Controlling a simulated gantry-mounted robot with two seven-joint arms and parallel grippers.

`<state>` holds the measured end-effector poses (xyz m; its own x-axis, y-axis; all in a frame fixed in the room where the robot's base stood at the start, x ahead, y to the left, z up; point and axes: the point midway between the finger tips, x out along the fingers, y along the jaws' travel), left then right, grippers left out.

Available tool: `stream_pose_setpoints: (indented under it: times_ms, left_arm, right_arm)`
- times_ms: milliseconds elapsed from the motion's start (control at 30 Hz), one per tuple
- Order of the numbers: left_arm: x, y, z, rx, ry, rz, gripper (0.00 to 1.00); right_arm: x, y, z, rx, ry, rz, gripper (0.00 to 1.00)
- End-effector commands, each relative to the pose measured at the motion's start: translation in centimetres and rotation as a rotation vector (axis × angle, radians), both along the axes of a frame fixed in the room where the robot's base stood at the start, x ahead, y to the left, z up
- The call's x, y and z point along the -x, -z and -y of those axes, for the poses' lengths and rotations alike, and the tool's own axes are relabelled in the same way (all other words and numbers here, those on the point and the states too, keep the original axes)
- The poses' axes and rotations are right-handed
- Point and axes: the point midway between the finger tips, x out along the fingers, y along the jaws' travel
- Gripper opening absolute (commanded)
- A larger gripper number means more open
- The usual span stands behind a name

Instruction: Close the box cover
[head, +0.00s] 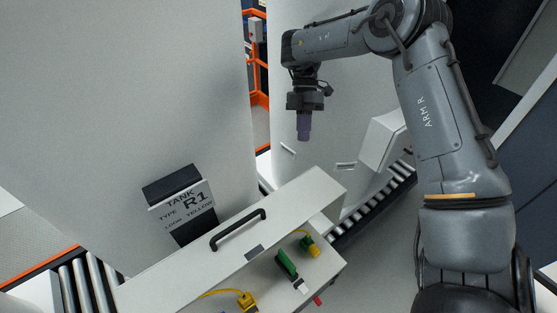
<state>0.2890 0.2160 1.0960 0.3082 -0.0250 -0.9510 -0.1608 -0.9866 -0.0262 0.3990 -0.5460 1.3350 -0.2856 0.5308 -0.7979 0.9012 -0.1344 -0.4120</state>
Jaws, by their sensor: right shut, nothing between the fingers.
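A white box (330,265) stands at the lower middle of the head view. Its white cover (290,212), with a black handle (238,230), is open, and the interior shows in front of it. Inside are a green part (287,264), a green and yellow connector (309,245) and a yellow connector (246,301) with yellow cables. My right gripper (303,136) has purple fingers, points down, and is shut and empty. It is above and behind the cover in the picture, apart from it. The box's lower left part is cut off by the frame. My left gripper is out of view.
Roller conveyors run at the lower left (75,285) and right (375,205). An orange frame (258,60) stands between the pale tanks.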

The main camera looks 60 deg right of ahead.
Motion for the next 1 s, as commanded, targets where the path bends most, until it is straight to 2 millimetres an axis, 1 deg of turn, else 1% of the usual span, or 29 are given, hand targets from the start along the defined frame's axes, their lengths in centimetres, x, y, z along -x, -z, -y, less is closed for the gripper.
stream_pose_setpoints:
  times_ms: [33,100,200,267,367,467,833,867,900,1000]
  left_arm:
    - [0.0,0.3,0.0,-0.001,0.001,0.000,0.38]
    - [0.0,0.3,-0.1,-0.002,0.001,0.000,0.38]
    - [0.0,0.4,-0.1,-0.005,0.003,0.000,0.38]
    - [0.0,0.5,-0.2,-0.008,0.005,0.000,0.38]
    - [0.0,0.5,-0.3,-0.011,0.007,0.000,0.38]
    - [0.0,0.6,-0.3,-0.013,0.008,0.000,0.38]
    - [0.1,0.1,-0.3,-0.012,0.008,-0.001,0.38]
    - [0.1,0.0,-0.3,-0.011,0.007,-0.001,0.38]
    - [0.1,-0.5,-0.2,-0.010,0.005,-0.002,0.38]
    - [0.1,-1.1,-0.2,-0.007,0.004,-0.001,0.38]
  right_arm:
    - [-0.8,-1.1,-0.5,0.004,0.005,-0.007,0.00]
    - [-1.4,-2.2,-1.1,0.000,0.016,-0.014,0.00]
    - [-1.8,-2.9,-1.7,-0.006,0.024,-0.018,0.00]
    - [-1.8,-2.8,-2.1,-0.009,0.025,-0.019,0.00]
    - [-1.6,-2.1,-2.6,-0.012,0.026,-0.020,0.00]
    - [-1.1,-0.9,-3.5,-0.014,0.025,-0.019,0.00]
    - [0.9,4.3,-7.2,-0.014,0.024,-0.020,0.00]
    - [1.1,4.6,-7.5,-0.014,0.024,-0.019,0.00]
    - [1.6,4.0,-7.6,-0.013,0.026,-0.017,0.00]
    - [2.7,4.0,-8.1,-0.012,0.023,-0.016,0.00]
